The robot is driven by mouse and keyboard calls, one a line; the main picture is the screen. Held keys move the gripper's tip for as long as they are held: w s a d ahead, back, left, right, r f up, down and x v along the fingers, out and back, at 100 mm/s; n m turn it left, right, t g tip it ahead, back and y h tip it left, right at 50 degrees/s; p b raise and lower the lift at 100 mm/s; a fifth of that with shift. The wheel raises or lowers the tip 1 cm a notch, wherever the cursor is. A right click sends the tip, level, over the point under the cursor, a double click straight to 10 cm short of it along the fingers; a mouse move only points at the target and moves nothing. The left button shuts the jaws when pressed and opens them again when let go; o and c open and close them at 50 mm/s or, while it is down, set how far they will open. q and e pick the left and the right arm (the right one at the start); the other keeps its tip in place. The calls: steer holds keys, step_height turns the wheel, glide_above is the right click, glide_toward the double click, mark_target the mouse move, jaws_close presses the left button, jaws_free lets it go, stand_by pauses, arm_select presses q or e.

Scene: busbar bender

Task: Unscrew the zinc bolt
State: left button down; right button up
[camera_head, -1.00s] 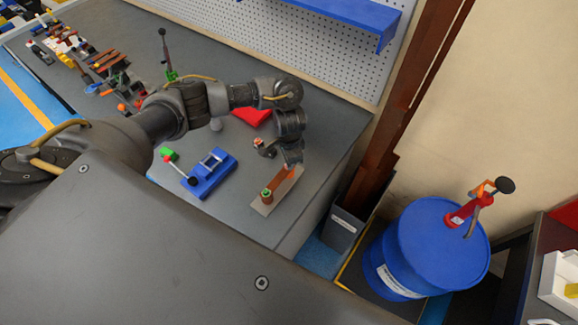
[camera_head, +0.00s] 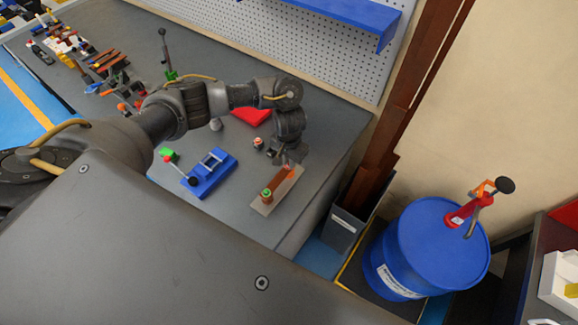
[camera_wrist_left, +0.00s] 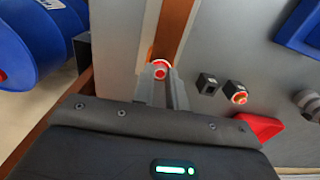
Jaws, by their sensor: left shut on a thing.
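My left gripper (camera_head: 288,163) reaches down over the far end of a copper bar (camera_head: 283,180) on a grey plate (camera_head: 290,188). In the left wrist view its fingers (camera_wrist_left: 162,88) are shut on a small round head with a red centre and pale ring, which I take for the zinc bolt (camera_wrist_left: 160,71). The copper bar (camera_wrist_left: 172,30) runs away from it. The bolt's shank is hidden. A green-topped bolt (camera_head: 266,194) stands at the bar's near end. My right gripper is not in view.
A blue fixture (camera_head: 210,172) with a lever lies left of the plate. A red-topped piece (camera_wrist_left: 238,92), a dark block (camera_wrist_left: 207,84) and a red part (camera_wrist_left: 260,127) sit close to the gripper. A blue drum (camera_head: 440,245) stands off the bench.

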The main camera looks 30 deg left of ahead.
arm_select(q)
steer(key=n, duration=0.4)
steer(key=shift+n, duration=0.3)
steer(key=c, duration=1.6)
jaws_free()
steer(key=shift+c, duration=0.2)
steer(key=m, duration=0.5)
steer(key=shift+m, duration=0.4)
steer(key=m, duration=0.5)
steer(key=shift+m, duration=0.4)
